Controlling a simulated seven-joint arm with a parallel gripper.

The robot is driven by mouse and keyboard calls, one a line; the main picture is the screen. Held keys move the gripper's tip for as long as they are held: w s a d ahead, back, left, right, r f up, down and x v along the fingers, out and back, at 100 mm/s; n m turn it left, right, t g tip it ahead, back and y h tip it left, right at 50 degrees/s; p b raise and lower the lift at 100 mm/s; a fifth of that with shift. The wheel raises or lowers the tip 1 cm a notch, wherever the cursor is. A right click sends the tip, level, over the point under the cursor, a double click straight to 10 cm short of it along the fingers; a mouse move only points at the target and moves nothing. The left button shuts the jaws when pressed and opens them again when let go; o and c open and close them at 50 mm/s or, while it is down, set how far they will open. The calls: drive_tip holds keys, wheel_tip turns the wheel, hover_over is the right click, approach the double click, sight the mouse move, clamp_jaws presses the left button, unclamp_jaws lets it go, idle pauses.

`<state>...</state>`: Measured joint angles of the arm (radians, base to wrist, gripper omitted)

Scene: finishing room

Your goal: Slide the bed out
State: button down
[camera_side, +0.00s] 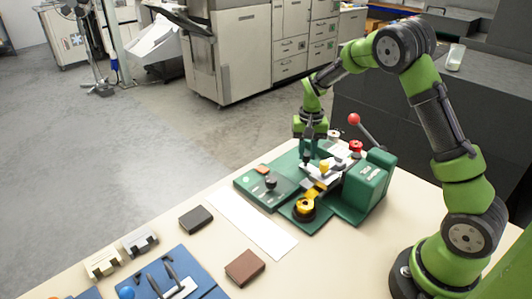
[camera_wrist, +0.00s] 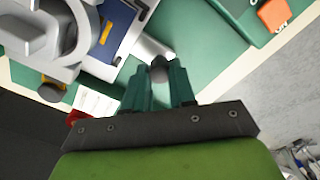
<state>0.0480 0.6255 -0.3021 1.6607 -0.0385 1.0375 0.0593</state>
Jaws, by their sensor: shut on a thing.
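The green machine (camera_side: 368,185) stands on the cream table. Its silver-grey bed (camera_side: 314,172) lies low between the machine's head and the green control box, partly hidden by my gripper and the parts above. In the wrist view, the bed's grey edge (camera_wrist: 138,30) frames a dark blue piece (camera_wrist: 117,24) with a yellow strip. A grey handle with a rounded knob (camera_wrist: 159,70) sticks out from the bed. My gripper (camera_side: 306,163) is at the bed's far-left end. In the wrist view, its green fingers (camera_wrist: 160,82) are shut on the knob.
A lever with a red ball (camera_side: 354,118) rises behind the machine. The control box (camera_side: 270,187) has an orange switch (camera_wrist: 274,14). A yellow roll (camera_side: 304,207) sits at the front. A white strip (camera_side: 252,222), dark block (camera_side: 196,219) and brown block (camera_side: 245,267) lie nearby.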

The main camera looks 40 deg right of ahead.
drive_tip(key=w, duration=0.7)
drive_tip(key=shift+w, duration=0.4)
drive_tip(key=c, duration=0.9)
unclamp_jaws()
drive_tip(key=shift+c, duration=0.2)
drive_tip(key=shift+s, duration=0.1)
wheel_tip(320, 180, up, 17)
drive_tip(key=shift+d, duration=0.15)
